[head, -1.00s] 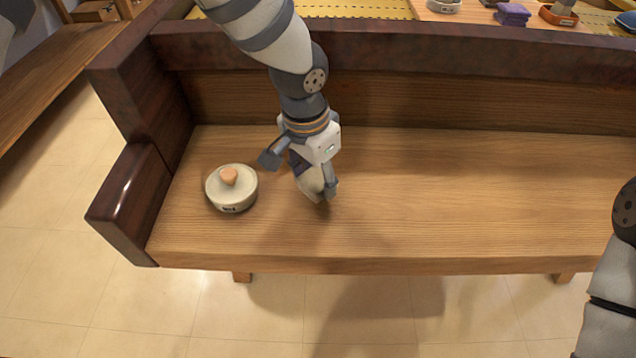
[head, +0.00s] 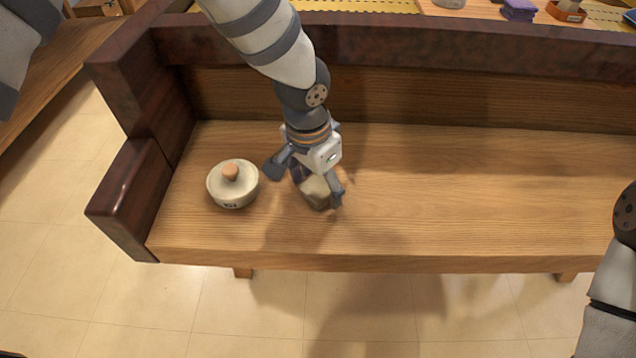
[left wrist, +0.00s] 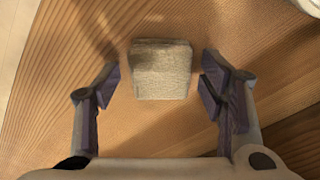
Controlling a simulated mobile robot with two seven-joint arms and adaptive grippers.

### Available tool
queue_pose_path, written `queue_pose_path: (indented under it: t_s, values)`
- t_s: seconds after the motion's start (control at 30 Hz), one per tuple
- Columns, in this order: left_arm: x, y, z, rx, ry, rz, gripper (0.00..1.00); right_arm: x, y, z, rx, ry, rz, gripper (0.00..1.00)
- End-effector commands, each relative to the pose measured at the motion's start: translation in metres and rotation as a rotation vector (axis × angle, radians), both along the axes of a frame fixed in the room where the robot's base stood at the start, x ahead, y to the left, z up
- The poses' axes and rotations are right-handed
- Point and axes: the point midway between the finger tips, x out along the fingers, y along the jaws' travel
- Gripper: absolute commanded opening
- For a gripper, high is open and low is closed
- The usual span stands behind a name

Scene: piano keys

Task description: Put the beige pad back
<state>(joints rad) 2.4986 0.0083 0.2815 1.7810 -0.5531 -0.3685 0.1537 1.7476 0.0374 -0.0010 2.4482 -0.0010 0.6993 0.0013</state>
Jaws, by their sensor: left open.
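The beige pad (head: 317,193) is a small, rough, block-like piece at the bench seat (head: 450,190). My left gripper (head: 307,184) is above the seat with its fingers spread on both sides of the pad. In the left wrist view the pad (left wrist: 161,70) sits between the open fingers (left wrist: 161,82), with a gap on each side. The palm and a finger hide part of the pad in the head view. I cannot tell whether the pad's underside touches the wood. My right gripper is out of view.
The bench's dark armrest (head: 130,200) and back rail (head: 470,45) border the seat. The seat to the right is clear. A purple stack (head: 519,10) lies beyond the back.

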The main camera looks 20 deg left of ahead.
Motion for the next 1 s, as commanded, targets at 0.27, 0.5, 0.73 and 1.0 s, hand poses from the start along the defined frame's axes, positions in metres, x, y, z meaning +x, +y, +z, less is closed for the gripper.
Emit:
queue_pose_path:
  t_s: [0.27, 0.5, 0.73, 1.0]
  values:
    - [-0.006, 0.004, 0.082, -0.002, -0.015, 0.001, 0.64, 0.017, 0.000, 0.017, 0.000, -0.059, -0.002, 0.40]
    - [-0.011, 0.006, 0.114, -0.001, -0.005, 0.000, 0.64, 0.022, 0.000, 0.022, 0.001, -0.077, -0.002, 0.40]
    - [-0.012, 0.007, 0.115, 0.000, -0.001, 0.000, 0.64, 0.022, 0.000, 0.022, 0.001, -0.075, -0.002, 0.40]
    - [-0.012, 0.007, 0.115, 0.000, -0.001, 0.000, 0.64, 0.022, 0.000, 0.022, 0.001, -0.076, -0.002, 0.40]
